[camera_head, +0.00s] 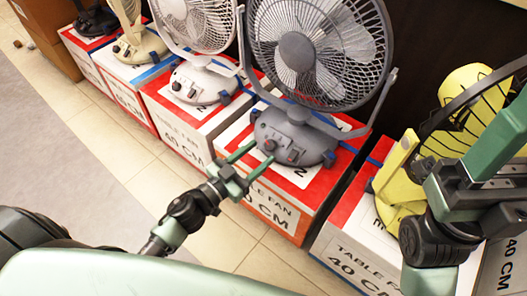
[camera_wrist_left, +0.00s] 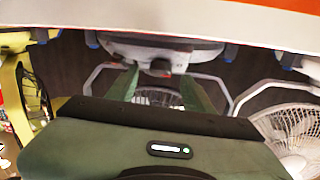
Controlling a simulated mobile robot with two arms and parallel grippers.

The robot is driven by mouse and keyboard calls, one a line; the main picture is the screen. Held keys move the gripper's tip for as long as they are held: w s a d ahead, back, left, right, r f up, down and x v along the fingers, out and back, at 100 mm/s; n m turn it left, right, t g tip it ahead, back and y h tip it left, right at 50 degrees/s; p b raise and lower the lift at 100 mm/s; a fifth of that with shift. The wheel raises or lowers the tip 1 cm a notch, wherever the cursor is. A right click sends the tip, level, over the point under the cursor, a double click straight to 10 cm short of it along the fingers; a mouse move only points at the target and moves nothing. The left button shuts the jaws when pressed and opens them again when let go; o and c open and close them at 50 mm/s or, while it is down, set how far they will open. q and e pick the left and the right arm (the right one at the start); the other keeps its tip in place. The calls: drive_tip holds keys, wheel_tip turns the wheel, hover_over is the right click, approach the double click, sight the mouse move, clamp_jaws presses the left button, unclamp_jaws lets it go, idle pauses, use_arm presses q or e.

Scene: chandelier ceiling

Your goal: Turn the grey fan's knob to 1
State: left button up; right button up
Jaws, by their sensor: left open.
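The grey fan (camera_head: 322,52) stands on a red and white box in the middle of the head view. Its grey base (camera_head: 296,137) has a control panel on the front with a small round knob (camera_head: 270,145) at its left side. My left gripper (camera_head: 254,158) is open and empty, its two green fingers pointing at the front of the base near the knob. In the left wrist view, the fan base (camera_wrist_left: 165,50) appears upside down beyond the spread fingers (camera_wrist_left: 160,88). Contact with the knob cannot be told. My right gripper (camera_head: 490,160) is at the right edge, partly cut off.
A white fan (camera_head: 203,22) and other fans stand on boxes to the left. A yellow fan (camera_head: 400,180) stands on a box (camera_head: 352,255) to the right, partly behind my right arm. The tiled floor (camera_head: 110,150) in front at left is clear.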

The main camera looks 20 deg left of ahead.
sight(270, 145)
use_arm(q)
drive_tip(key=shift+x, duration=1.15)
drive_tip(key=shift+c, duration=0.3)
clamp_jaws()
